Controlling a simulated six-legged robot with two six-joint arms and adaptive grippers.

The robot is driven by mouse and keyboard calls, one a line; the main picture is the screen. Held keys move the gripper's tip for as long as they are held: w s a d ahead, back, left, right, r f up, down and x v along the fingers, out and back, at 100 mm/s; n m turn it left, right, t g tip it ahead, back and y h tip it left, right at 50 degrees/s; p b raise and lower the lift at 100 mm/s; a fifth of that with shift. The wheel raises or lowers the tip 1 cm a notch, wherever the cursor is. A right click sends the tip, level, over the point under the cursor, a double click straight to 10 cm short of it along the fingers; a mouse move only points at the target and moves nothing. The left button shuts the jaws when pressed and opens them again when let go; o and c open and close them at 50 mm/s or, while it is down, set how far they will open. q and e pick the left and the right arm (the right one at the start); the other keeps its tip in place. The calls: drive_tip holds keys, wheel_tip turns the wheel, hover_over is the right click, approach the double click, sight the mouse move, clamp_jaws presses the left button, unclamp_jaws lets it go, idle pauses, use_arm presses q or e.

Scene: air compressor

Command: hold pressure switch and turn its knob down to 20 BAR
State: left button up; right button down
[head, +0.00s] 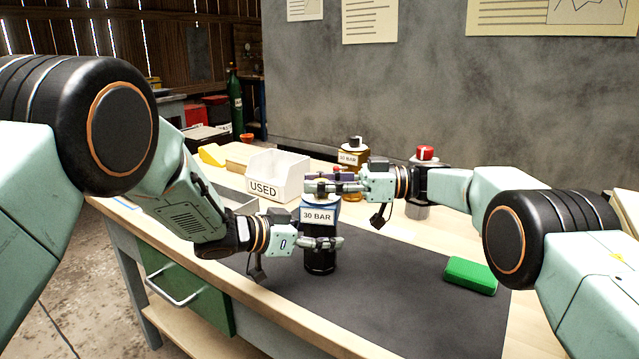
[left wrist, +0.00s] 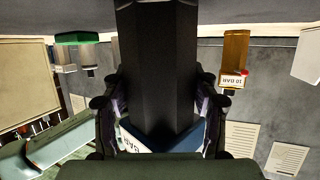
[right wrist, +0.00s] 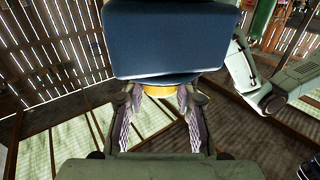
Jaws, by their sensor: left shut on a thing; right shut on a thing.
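The pressure switch (head: 319,215) stands upright above the dark mat, with a blue upper part, a white "30 BAR" label and a black lower body. My left gripper (head: 325,243) is shut around the black body, below the label. In the left wrist view the black body (left wrist: 157,75) fills the space between the fingers. My right gripper (head: 322,185) is shut at the top of the switch. The fingers hide most of the knob.
A white "USED" bin (head: 277,176) stands behind and left of the switch. An amber switch (head: 353,160) with a BAR label and a red-topped unit (head: 424,155) stand behind my right gripper. A green block (head: 470,275) lies at right. The front of the dark mat (head: 400,310) is clear.

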drive_tip(key=shift+w, duration=0.1)
idle(0.4)
drive_tip(key=c, duration=1)
unclamp_jaws()
drive_tip(key=shift+d, duration=0.15)
drive_tip(key=d, duration=0.7)
drive_tip(key=shift+d, duration=0.15)
drive_tip(key=shift+r, duration=0.1)
